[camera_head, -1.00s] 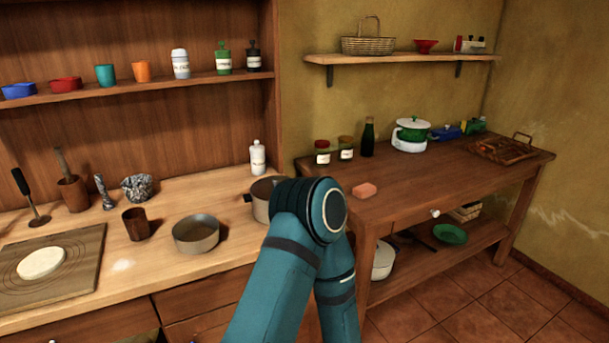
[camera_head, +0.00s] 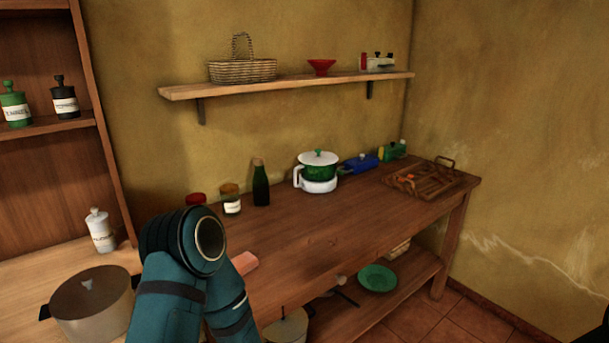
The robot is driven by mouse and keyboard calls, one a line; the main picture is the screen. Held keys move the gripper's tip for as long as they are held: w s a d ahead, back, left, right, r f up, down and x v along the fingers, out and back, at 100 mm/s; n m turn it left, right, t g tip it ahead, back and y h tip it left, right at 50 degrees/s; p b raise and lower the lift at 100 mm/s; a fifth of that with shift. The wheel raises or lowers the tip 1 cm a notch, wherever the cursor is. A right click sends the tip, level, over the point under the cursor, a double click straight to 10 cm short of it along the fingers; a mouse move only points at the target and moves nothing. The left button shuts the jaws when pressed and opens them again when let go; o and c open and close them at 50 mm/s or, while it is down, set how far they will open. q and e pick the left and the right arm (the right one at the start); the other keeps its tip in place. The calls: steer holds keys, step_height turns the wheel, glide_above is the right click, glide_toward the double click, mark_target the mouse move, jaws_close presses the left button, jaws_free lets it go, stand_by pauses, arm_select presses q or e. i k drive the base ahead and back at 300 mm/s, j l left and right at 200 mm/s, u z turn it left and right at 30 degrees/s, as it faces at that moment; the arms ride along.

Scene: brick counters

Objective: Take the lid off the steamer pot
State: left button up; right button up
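A green pot (camera_head: 318,171) with a white lid (camera_head: 318,157) and green knob sits on a white handled base on the wooden table. Its lid is on; it looks like the steamer pot, though I cannot be sure. A grey lidded pot (camera_head: 92,310) with dark handles stands on the counter at lower left. Part of my teal arm rises at the lower left, in front of the table's near left end. Neither of my grippers is in view.
Jars (camera_head: 230,200), a dark bottle (camera_head: 260,183), a blue item (camera_head: 361,163) and a wooden tray (camera_head: 428,184) stand along the table (camera_head: 345,222). A pink block (camera_head: 244,263) lies near its left end. A wall shelf (camera_head: 290,84) hangs above. The table's middle front is clear.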

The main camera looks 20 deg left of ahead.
mark_target(90, 292)
steer(key=i+u, duration=0.1)
steer(key=u, duration=0.4)
steer(key=i+l+u, duration=0.1)
steer(key=u, duration=0.35)
steer(key=i+l+u, duration=0.1)
steer(key=u, duration=0.4)
steer(key=l+u, duration=0.25)
steer(key=u, duration=0.25)
steer(key=l+u, duration=0.2)
steer(key=u, duration=0.25)
steer(key=l+u, duration=0.2)
steer(key=u, duration=0.3)
steer(key=i, duration=0.05)
